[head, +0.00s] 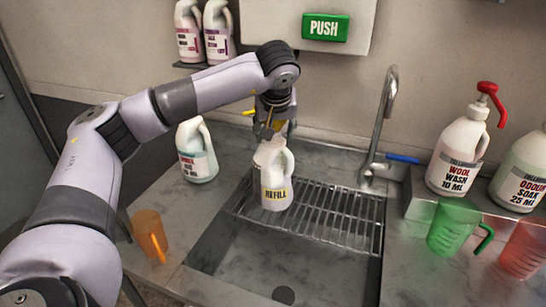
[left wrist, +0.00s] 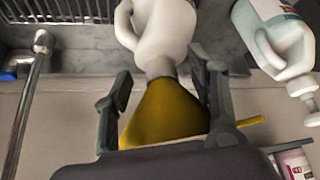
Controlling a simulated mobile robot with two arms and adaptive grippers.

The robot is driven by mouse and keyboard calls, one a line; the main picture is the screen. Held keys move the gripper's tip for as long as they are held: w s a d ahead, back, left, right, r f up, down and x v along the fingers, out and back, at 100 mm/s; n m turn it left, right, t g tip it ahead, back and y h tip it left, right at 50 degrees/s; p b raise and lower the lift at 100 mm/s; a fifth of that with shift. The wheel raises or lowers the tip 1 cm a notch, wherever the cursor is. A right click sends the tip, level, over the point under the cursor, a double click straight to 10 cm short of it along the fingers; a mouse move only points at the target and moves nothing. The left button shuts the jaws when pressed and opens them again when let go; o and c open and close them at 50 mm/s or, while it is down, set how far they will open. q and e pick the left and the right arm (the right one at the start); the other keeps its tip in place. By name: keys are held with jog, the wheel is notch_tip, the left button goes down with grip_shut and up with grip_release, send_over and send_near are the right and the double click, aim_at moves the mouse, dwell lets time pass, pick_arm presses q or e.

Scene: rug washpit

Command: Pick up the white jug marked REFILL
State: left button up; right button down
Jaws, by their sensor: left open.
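The white jug marked REFILL (head: 275,190) stands upright on the wire rack (head: 335,222) over the sink, its handle towards the right. In the left wrist view the jug (left wrist: 163,28) is at the top centre. A yellow funnel-shaped piece (left wrist: 165,115) sits at its neck, widening towards my gripper. My left gripper (head: 266,132) is open just above the jug, pointing down. In the left wrist view its fingers (left wrist: 160,72) stand either side of the yellow piece and neck; I cannot tell whether they touch. My right gripper is out of view.
Another white jug (head: 197,155) stands close left of the REFILL jug. An orange cup (head: 150,235) is at the left. The tap (head: 380,125) rises behind the rack. Wool wash (head: 458,150) and odour soak (head: 522,170) bottles, with green (head: 452,228) and red (head: 523,250) jugs, stand right.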

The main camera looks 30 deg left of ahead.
pick_arm(q)
jog(key=shift+w+a+f+p, duration=0.3)
jog(key=shift+w+a+p, duration=0.1)
jog(key=shift+w+a, duration=0.3)
jog(key=shift+w+f, duration=0.15)
jog(key=shift+f, duration=0.15)
jog(key=shift+d, duration=0.1)
jog(key=shift+c, duration=0.5)
grip_shut()
jog(key=shift+r, duration=0.25)
jog(key=shift+w+f, duration=0.1)
jog(key=shift+w, duration=0.05)
